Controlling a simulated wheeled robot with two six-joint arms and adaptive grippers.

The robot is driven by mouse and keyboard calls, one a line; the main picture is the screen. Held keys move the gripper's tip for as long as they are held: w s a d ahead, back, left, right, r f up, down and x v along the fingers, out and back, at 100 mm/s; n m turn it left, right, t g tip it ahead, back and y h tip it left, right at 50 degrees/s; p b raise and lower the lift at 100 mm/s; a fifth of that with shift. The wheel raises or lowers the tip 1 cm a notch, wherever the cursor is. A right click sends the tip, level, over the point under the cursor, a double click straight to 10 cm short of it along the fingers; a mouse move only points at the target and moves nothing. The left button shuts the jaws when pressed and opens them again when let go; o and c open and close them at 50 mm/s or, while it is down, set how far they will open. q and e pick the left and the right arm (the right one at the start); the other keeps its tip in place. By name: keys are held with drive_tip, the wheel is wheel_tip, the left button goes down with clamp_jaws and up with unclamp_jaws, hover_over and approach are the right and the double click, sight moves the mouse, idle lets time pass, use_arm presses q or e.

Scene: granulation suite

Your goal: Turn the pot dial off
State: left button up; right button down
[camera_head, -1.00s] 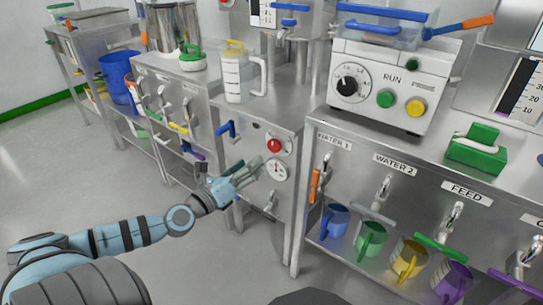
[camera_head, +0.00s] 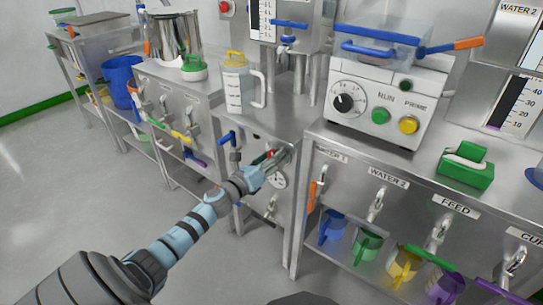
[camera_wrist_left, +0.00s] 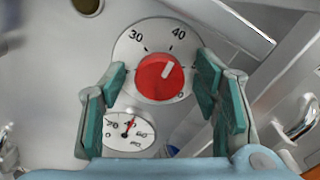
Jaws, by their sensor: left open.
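The pot dial is a red knob (camera_wrist_left: 163,78) on a round white scale plate (camera_wrist_left: 136,42) marked 30 and 40. Its white pointer mark is turned up and slightly right in the left wrist view. My left gripper (camera_wrist_left: 155,90) is open, with one green-padded finger on each side of the knob and visible gaps between. In the head view my left gripper (camera_head: 272,162) is at the cabinet front and mostly covers the knob. My right gripper is not in view.
A white gauge (camera_wrist_left: 130,130) with a red needle is just below the dial. A blue-handled valve (camera_head: 228,137) is left of my gripper. A clear jug (camera_head: 237,83) with a yellow lid stands above. The counter with labelled taps (camera_head: 400,172) is to the right.

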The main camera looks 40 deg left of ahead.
use_arm(q)
drive_tip(key=shift+c, duration=0.3)
drive_tip(key=c, duration=1.1)
